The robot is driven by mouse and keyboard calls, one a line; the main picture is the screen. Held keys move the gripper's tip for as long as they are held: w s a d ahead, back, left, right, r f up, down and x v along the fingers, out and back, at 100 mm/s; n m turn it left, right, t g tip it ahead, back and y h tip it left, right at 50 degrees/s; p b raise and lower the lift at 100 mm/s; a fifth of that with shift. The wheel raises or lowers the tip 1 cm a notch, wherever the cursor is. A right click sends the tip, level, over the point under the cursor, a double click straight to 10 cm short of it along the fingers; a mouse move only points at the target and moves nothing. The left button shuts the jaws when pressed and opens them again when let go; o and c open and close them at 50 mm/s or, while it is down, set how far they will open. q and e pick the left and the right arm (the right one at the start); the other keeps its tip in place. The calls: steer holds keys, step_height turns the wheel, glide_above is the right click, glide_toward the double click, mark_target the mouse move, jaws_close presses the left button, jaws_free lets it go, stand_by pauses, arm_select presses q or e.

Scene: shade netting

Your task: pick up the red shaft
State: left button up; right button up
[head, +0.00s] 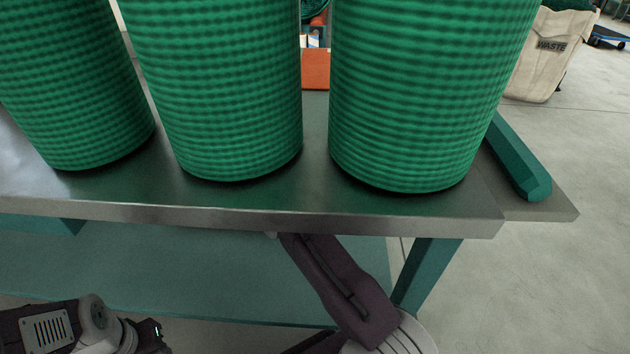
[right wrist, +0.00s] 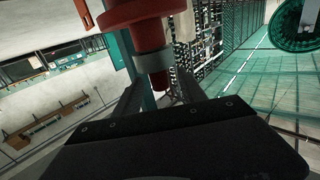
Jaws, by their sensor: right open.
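In the right wrist view, the red shaft (right wrist: 150,35) comes down from the top edge. It has a wide red flange near the top, a grey collar below it and a narrower red end. My right gripper (right wrist: 158,88) is open, with one finger on each side of the shaft's lower end. I cannot tell whether the fingers touch it. In the head view, my right arm reaches in under the table's front edge and its gripper is hidden. I cannot make out the shaft there. Part of my left arm shows at the bottom left, without its gripper.
Three large green netting rolls (head: 78,85), (head: 232,95) and (head: 425,95) stand on a metal table (head: 240,215). A teal lower shelf (head: 200,265) and leg (head: 428,272) are beneath. A teal bar (head: 518,160) lies at the right end. A waste bag (head: 545,55) stands behind on open floor.

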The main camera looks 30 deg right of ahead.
steer(key=b+x, duration=0.1)
steer(key=x, duration=0.1)
steer(key=b+x, duration=0.1)
steer(key=x, duration=0.1)
steer(key=shift+d+f+b, duration=0.1)
steer(key=shift+f+b, duration=0.2)
steer(key=shift+d+r, duration=0.1)
steer(key=shift+r, duration=0.05)
arm_select(q)
step_height(320, 180, down, 4)
steer(key=shift+r, duration=0.15)
arm_select(e)
jaws_close()
steer(key=shift+r, duration=0.1)
stand_by(0.5)
